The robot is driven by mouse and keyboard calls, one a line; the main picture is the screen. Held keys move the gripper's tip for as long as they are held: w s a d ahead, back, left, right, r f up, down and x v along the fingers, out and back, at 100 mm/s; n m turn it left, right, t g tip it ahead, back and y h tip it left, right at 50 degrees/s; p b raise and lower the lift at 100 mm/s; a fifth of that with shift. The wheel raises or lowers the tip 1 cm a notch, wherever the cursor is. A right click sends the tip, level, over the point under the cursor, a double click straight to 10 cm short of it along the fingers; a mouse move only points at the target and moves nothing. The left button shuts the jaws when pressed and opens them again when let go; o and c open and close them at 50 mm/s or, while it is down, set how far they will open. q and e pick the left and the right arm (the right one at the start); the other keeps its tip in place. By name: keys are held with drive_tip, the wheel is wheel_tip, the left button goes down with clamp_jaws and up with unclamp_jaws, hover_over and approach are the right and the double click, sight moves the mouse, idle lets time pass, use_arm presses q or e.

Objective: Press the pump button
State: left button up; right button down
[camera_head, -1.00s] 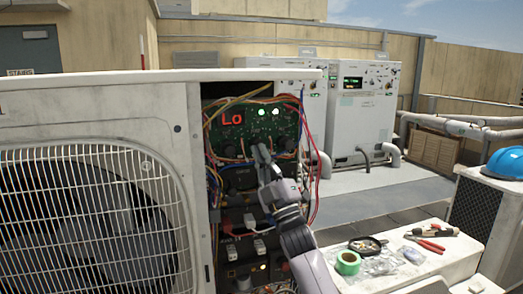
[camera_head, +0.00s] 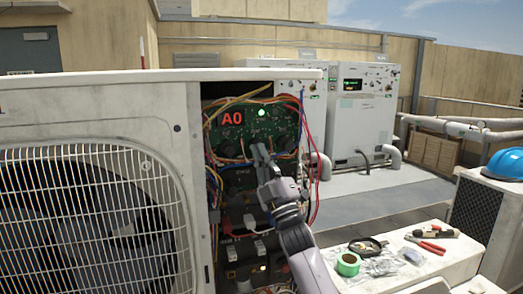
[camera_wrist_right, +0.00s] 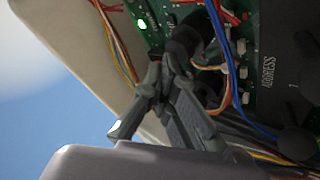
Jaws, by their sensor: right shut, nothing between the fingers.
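The green control board (camera_head: 284,125) sits in the open bay of the white condenser unit (camera_head: 100,110). Its red display (camera_head: 231,118) reads "A0", and a green-white light (camera_head: 261,113) glows beside it. Dark round controls sit on the board, but their labels are too small to tell which is the pump button. My right gripper (camera_head: 258,149) is shut and empty, its fingertips in front of the board below the display. In the right wrist view the fingers (camera_wrist_right: 160,80) meet beside a black round part (camera_wrist_right: 186,42); contact cannot be told. My left gripper is not in view.
Loose red, blue and yellow wires (camera_head: 310,165) run around the board. Plugs and modules (camera_head: 252,222) fill the lower bay. A white ledge (camera_head: 445,262) at right holds green tape (camera_head: 347,264), pliers (camera_head: 432,246) and small bags. A blue helmet (camera_head: 505,163) lies further right.

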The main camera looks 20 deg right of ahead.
drive_tip(key=shift+s+f, duration=0.1)
drive_tip(key=shift+s, duration=0.25)
drive_tip(key=s+p, duration=0.2)
drive_tip(key=s, duration=0.4)
drive_tip(key=shift+d, duration=0.15)
idle(0.6)
